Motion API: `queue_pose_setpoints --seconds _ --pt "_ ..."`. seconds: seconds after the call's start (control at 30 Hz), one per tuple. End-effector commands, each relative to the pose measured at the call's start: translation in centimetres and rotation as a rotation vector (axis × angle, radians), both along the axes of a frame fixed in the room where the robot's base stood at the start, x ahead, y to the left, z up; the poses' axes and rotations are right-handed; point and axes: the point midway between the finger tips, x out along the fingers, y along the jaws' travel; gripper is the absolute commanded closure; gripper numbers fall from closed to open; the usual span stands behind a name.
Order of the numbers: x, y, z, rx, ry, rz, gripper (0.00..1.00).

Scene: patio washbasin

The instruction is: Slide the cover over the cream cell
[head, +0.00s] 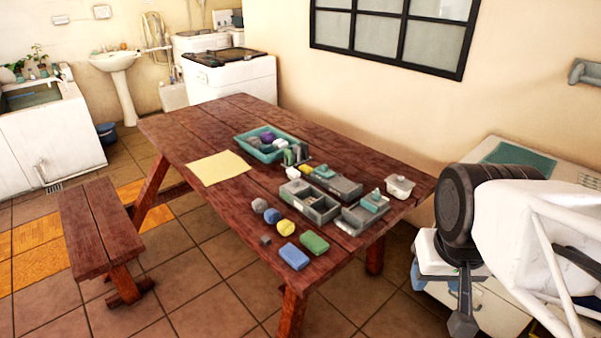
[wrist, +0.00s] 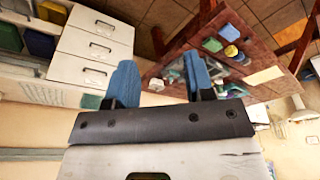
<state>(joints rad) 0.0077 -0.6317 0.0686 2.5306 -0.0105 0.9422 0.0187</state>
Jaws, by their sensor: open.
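A grey divided box (head: 318,214) with open cells sits near the right end of the red-brown table. A grey box (head: 347,189) with a teal piece on it stands just behind. To the right is another low grey box (head: 352,223) with a teal knobbed piece (head: 374,201), perhaps the cover. Which cell is cream is too small to tell. My gripper (head: 462,308) hangs beyond the table's right end, away from these boxes. In the wrist view my gripper (wrist: 160,80) is open and empty, its blue fingers apart, with the table beyond.
The wooden table (head: 190,135) also bears a teal tray (head: 246,148) of items, a yellow sheet (head: 219,168), a white lidded dish (head: 399,186), a blue block (head: 294,257), a green block (head: 314,243) and a yellow ball (head: 286,227). A bench (head: 95,223) stands left; a wall is behind.

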Motion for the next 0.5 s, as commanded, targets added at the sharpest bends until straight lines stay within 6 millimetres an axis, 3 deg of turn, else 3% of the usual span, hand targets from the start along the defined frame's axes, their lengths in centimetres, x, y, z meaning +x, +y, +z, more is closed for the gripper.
queue_pose_setpoints --seconds 0.27,0.5 --pt "2.3 0.3 0.9 0.007 0.009 -0.022 0.51" --pt "6.9 0.9 2.5 0.021 0.023 -0.067 0.51"
